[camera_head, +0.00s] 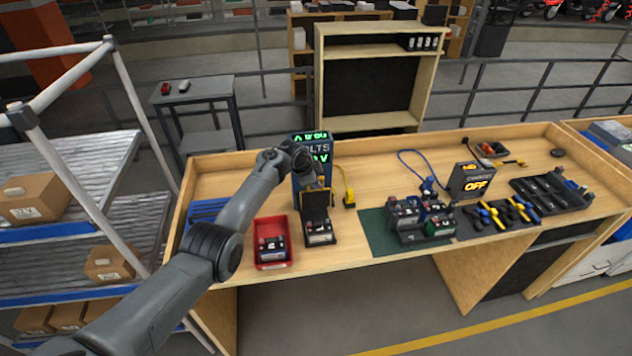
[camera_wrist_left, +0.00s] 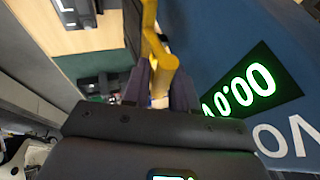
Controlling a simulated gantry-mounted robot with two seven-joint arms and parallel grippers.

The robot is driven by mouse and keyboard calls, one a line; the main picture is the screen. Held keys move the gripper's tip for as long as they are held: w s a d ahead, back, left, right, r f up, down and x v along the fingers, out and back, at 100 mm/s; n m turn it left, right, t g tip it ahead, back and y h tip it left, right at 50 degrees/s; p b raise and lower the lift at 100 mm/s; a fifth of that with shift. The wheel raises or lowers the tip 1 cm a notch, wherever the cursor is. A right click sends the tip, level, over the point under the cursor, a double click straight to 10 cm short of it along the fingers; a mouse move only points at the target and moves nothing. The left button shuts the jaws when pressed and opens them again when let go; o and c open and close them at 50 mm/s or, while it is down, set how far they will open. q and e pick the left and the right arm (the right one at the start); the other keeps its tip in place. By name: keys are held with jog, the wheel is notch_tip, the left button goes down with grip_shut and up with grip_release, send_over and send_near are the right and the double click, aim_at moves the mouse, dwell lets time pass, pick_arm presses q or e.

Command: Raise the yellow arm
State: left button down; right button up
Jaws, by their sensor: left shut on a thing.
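My left gripper (camera_head: 318,182) reaches the front of the blue volt tester (camera_head: 302,204) in the head view. In the left wrist view its fingers (camera_wrist_left: 158,85) are shut on the yellow arm (camera_wrist_left: 152,38). The yellow arm is a bent bar beside the tester's blue face (camera_wrist_left: 275,40), which has a green lit display (camera_wrist_left: 240,92). In the head view my gripper and wrist hide most of the arm. A battery (camera_head: 320,238) stands in a dark holder below the gripper. My right gripper is not in view.
A red bin (camera_head: 258,263) with a battery stands left of the tester. A yellow clip on a cable (camera_head: 349,200) is close on the right. Further right are a green mat (camera_head: 374,226) with several batteries, an "OFF" box (camera_head: 470,182) and a black tray (camera_head: 580,205).

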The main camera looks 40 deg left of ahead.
pick_arm(q)
jog(key=shift+s+a+f, duration=0.2)
jog(key=shift+f, duration=0.4)
jog(key=c, duration=1.3)
grip_release()
jog(key=shift+w, duration=0.1)
jog(key=shift+c, duration=0.2)
jog(key=shift+w+r, duration=0.1)
jog(key=shift+r, duration=0.05)
jog(key=shift+r, duration=0.3)
jog(key=shift+p+v, duration=0.5)
jog(key=shift+v, duration=0.4)
jog(key=v, duration=0.8)
jog(key=shift+d+r+p, duration=0.2)
jog(key=shift+p, duration=0.25)
jog(key=shift+s, duration=0.25)
